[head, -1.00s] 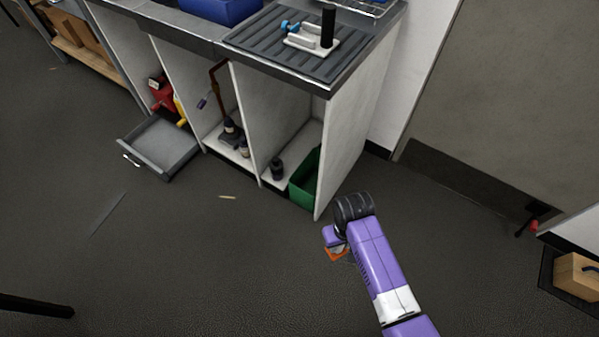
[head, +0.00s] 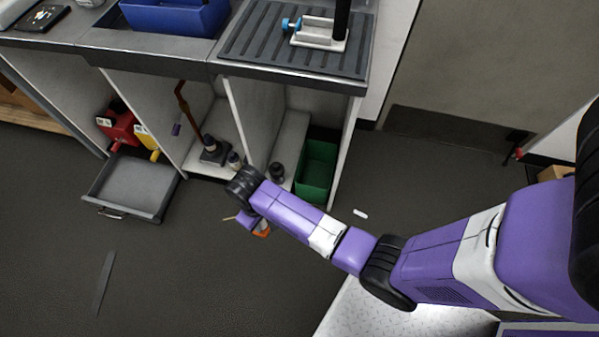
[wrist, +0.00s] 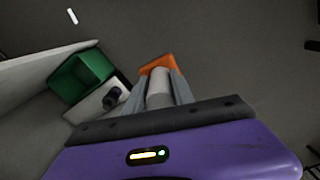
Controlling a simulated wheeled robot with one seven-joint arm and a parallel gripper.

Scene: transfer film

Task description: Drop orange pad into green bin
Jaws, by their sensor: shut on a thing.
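The orange pad (wrist: 157,64) is held at the tips of my gripper (wrist: 158,76) in the wrist view. In the head view a small part of the orange pad (head: 262,230) shows below my purple arm; the fingers there are mostly hidden by the arm. The green bin (head: 316,170) stands on the floor of the right-hand open bay under the counter. It also shows in the wrist view (wrist: 80,76), left of the pad. My gripper and the pad are outside the bay, in front and to the left of the bin, apart from it.
A small dark bottle (head: 277,172) stands just left of the bin. A side panel (head: 347,145) bounds the bay on the right. A grey drawer or tray (head: 132,187) sticks out at the left. The grey floor (head: 180,270) in front is mostly clear.

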